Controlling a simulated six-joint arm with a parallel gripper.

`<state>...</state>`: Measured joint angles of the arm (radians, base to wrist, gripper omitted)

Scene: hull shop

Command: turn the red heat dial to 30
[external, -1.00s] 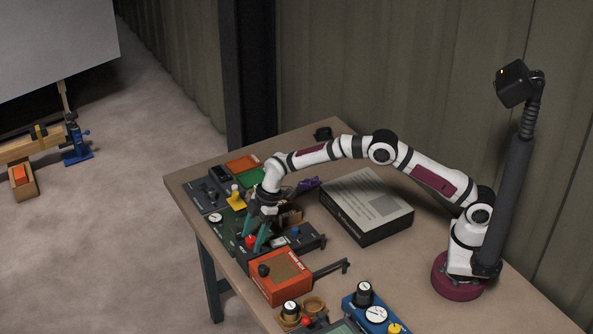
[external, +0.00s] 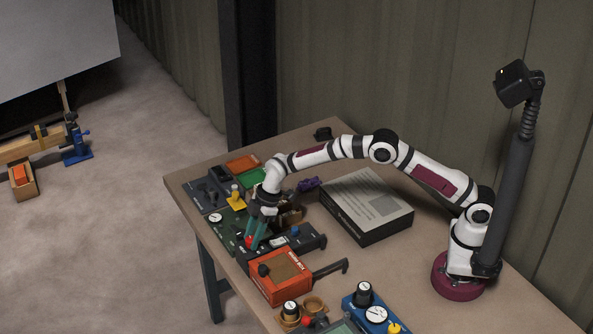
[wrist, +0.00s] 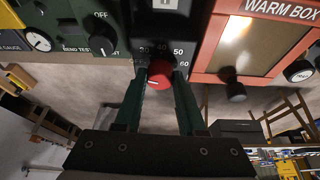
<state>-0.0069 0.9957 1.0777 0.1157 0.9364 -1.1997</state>
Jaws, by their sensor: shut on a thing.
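The red heat dial (wrist: 159,75) is in the upper middle of the wrist view, on a dark panel with a printed scale. The numbers 40, 50 and 60 read above it and to its right; those on its left are partly hidden. A pale mark on the knob's face seems to point to the lower left. My gripper (wrist: 160,86) has its green fingers on either side of the dial and is shut on it. In the external view my gripper (external: 255,238) reaches down to the red dial (external: 249,241), which is partly covered by the fingers.
The orange warm box (external: 280,277) stands close beside the dial's panel, with a black-handled bar to its right. A green panel with a white gauge (wrist: 38,41) and a black OFF knob (wrist: 102,37) lies on the other side. A large flat box (external: 366,205) lies behind.

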